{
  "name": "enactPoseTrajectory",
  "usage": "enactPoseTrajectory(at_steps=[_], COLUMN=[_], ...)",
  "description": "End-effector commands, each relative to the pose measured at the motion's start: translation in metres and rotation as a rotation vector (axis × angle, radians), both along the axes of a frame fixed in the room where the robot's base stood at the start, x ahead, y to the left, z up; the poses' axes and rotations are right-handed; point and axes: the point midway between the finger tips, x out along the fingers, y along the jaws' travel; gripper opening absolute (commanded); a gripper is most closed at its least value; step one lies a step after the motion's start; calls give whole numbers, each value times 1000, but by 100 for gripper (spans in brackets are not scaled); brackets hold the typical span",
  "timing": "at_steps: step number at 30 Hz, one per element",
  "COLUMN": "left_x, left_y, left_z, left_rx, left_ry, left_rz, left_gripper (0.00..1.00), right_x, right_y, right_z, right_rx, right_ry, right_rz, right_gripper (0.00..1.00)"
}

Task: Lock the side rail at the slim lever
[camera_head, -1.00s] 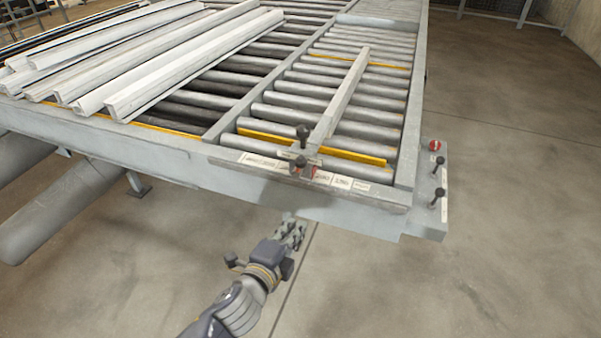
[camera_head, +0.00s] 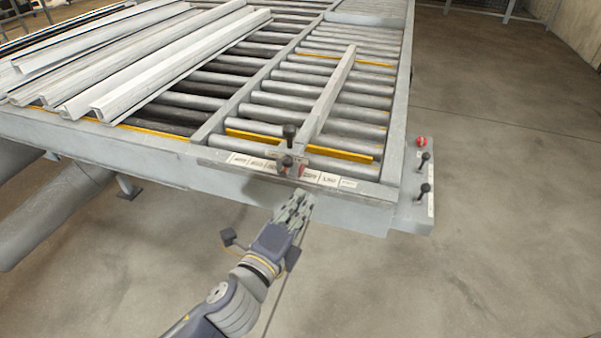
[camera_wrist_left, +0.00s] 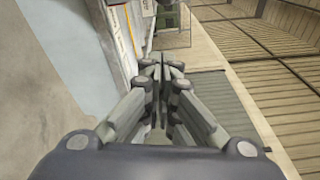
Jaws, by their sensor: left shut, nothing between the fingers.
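The side rail (camera_head: 329,92) is a grey bar lying lengthwise over the rollers on the right part of the bench. At its front end, on the bench's front beam, is a clamp with two dark-knobbed levers. The upper lever (camera_head: 289,135) stands upright with a black knob. The lower lever (camera_head: 285,163) points toward me, with red parts beside it. I cannot tell for sure which is the slim one. My left gripper (camera_head: 302,199) is shut and empty, just below and in front of the clamp, apart from it. Its closed fingers also show in the left wrist view (camera_wrist_left: 163,75).
White profiles (camera_head: 150,65) lie on the rollers at the left. A side panel at the right corner carries a red button (camera_head: 421,141) and two black-knobbed levers (camera_head: 424,190). Paper labels (camera_head: 325,179) line the front beam (camera_head: 215,176). The floor in front is clear.

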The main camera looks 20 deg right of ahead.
Motion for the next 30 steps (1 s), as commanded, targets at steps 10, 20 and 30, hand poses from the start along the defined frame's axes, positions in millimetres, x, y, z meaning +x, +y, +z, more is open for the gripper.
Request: enactPoseTrajectory(at_steps=[10, 20, 30], left_x=[40, 70, 77], left_y=[-37, -39, -20], left_z=[2, 4, 6], left_rx=[-1, 3, -1], left_ry=[0, 1, 1], left_rz=[0, 3, 0], left_gripper=[0, 0, 0], right_x=[-1, -1, -1], right_y=[1, 0, -5], right_z=[14, 32, 39], right_rx=[1, 1, -5], right_ry=[0, 1, 1], right_rz=[1, 1, 2], right_gripper=[78, 78, 78])
